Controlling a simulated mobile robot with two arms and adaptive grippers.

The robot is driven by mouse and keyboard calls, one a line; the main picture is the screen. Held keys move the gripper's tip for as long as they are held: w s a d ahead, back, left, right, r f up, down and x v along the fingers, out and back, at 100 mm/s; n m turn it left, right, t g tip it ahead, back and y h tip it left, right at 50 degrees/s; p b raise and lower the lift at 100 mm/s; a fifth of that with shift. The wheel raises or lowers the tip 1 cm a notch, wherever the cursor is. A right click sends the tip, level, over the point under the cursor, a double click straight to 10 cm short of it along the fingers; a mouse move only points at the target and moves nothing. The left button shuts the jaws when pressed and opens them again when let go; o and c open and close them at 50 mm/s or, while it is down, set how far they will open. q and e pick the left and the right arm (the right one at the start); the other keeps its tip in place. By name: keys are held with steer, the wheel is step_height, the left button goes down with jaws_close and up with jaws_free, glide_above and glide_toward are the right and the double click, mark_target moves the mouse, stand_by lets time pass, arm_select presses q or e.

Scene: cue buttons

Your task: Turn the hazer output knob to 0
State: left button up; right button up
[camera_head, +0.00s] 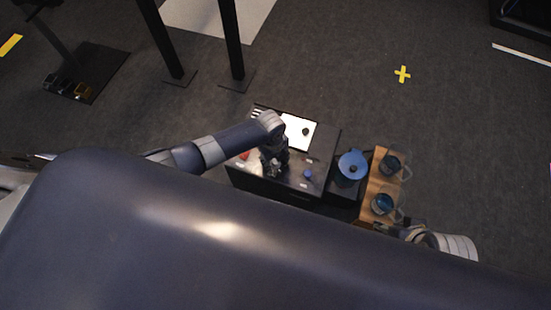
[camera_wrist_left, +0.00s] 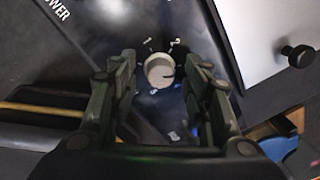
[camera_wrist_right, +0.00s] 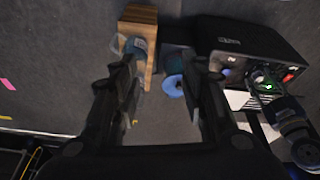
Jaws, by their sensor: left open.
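In the head view my left gripper (camera_head: 272,162) is over the dark console (camera_head: 318,150) and hides the knob. My right gripper (camera_wrist_right: 158,80) is open and empty, right of the console in the head view.
A white plate with a black knob (camera_head: 305,131) and a blue knob (camera_head: 308,174) are on the console. A blue lidded pot (camera_head: 352,163) stands right of it, then a wooden board (camera_head: 372,185) with two glass mugs (camera_head: 384,203). The floor beyond is largely clear.

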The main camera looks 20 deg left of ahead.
arm_select(q)
jaws_close()
